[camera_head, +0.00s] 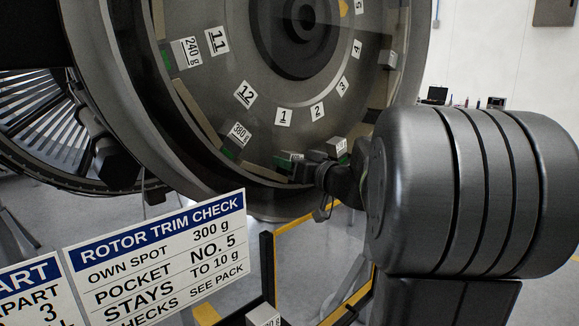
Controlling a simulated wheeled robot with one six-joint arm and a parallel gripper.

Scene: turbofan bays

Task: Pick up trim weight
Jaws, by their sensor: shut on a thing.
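A large grey rotor disc (305,95) carries numbered pocket labels and several small block-shaped trim weights along its lower rim. One weight reads 240 g (187,53) by label 11, and another reads 380 g (238,134) below label 12. A grey block with a green face (289,160) sits below label 1. My gripper (309,157) is at the rim just right of that block, shut on a trim weight. Its dark jaws hide much of the contact, so I cannot tell clearly which block is between them. A pale labelled block (340,148) shows just behind the gripper, partly covered.
A sign (160,258) headed ROTOR TRIM CHECK stands at lower left, naming 300 g and pocket No. 5. Another labelled block (264,314) sits at the bottom edge. A black and yellow frame (268,265) stands below the disc. My arm blocks the right side.

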